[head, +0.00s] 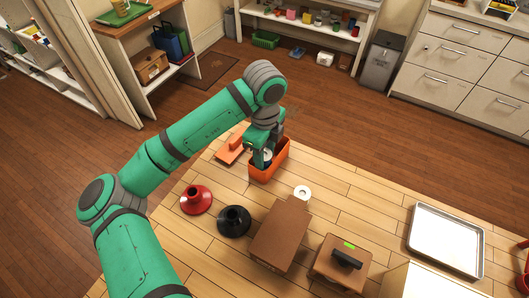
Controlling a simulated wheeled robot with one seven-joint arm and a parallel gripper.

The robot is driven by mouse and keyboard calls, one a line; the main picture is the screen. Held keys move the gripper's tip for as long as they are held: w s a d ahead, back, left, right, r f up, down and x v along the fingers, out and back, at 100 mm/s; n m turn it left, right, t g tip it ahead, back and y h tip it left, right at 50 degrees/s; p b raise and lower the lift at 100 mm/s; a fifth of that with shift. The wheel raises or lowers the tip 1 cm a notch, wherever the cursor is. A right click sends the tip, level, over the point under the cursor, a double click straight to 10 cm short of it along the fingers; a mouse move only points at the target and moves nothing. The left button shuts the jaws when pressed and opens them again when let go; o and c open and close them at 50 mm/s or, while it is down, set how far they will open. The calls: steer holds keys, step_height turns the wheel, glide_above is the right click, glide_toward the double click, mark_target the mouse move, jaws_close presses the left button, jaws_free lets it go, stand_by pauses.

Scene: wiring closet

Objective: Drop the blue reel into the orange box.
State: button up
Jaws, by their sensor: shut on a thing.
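The orange box (282,164) is an open, narrow bin standing near the far edge of the wooden table. My gripper (264,161) points down over its opening, with the fingertips at about rim level. It is shut on a small pale and blue thing (267,154), which looks like the blue reel. The fingers hide much of the reel. I cannot tell whether it touches the box.
An orange object (230,151) lies left of the box. A red cone-shaped thing (196,200), a black one (234,221), a white roll (302,193) and brown boxes (280,236) stand nearer. A metal tray (447,240) lies right; the table between is clear.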

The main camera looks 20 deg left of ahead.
stand_by(0.4)
steer(key=o, duration=1.1)
step_height(320, 180, up, 11)
steer(key=shift+f, duration=0.1)
stand_by(0.6)
